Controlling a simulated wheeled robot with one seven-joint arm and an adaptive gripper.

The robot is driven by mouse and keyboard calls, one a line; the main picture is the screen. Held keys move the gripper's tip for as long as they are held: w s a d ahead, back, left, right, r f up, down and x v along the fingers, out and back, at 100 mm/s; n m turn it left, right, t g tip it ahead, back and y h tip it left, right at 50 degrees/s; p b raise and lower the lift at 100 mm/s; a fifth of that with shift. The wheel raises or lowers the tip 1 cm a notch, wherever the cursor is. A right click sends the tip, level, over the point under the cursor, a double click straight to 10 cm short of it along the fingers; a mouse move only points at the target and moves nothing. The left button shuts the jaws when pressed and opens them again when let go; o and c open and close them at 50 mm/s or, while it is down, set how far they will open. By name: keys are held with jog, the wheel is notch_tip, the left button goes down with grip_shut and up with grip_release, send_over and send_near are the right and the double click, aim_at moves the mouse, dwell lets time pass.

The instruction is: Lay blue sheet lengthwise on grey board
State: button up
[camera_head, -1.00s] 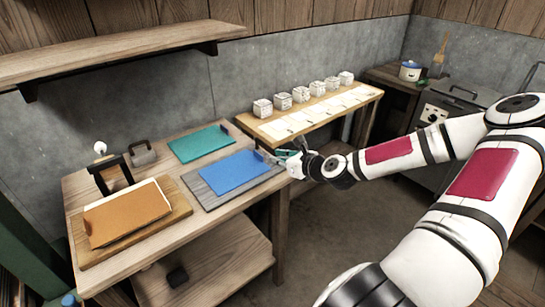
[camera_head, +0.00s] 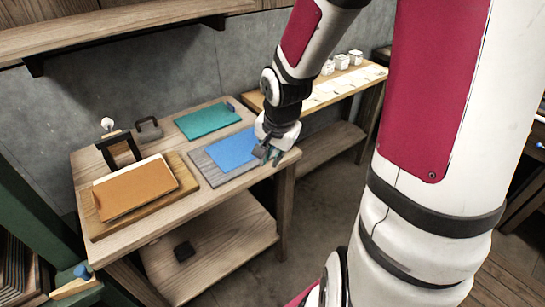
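The blue sheet (camera_head: 230,151) lies flat on the grey board (camera_head: 210,172) on the wooden table. Its long side runs roughly along the board's long side, and grey shows at the left and front edges. My gripper (camera_head: 274,157) is just right of the sheet, at the table's right edge, with its fingers pointing down. The fingers are small and dark here, and I cannot tell how far apart they are. The right end of the sheet and board is hidden behind my gripper.
A teal sheet (camera_head: 208,121) lies behind the board. An orange-brown sheet (camera_head: 135,190) rests on a wooden board (camera_head: 184,180) at the left, near a black stand (camera_head: 118,150). A grey handled block (camera_head: 148,130) stands at the back. A shelf (camera_head: 120,30) hangs above.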

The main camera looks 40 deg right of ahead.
jog(key=s+a+r+n, duration=0.5)
jog(key=s+r+n, duration=0.1)
jog(key=s+r, duration=0.2)
jog(key=s+a+r+n+t, duration=0.1)
jog(key=s+a+r+n, duration=0.5)
jog(key=s+r+n, duration=0.1)
notch_tip(320, 180, up, 2)
jog(key=shift+s+a+r+y, duration=0.25)
jog(key=shift+s+y, duration=0.15)
jog(key=shift+s, duration=0.3)
